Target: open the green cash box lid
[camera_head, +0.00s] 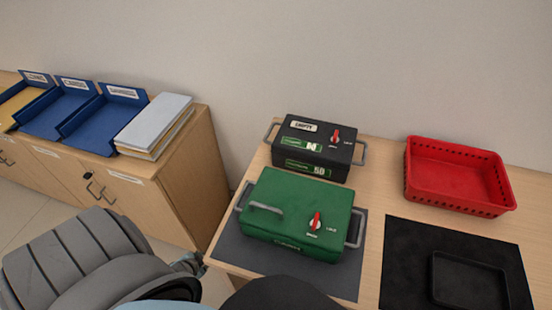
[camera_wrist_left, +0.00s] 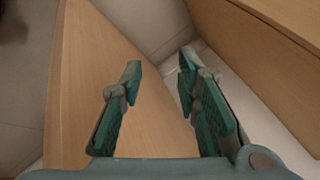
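The green cash box (camera_head: 285,200) sits on a dark grey mat (camera_head: 345,285) on the counter, with its lid shut. A grey handle (camera_head: 265,208) stands on the left part of the lid. A red knob (camera_head: 315,222) with small labels beside it is on the right part. Grey handles stick out at both sides. My left gripper (camera_wrist_left: 158,80) is open and empty in the left wrist view, with wood panels and floor beyond its fingers. In the head view it is left of the counter and mostly hidden, apart from the box. My right gripper is not in view.
A black cash box (camera_head: 316,145) stands right behind the green one. A red basket (camera_head: 455,175) is at the back right. A black tray (camera_head: 470,280) lies on a black mat (camera_head: 405,250). A left cabinet (camera_head: 180,185) holds blue trays (camera_head: 90,120) and stacked binders (camera_head: 155,122).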

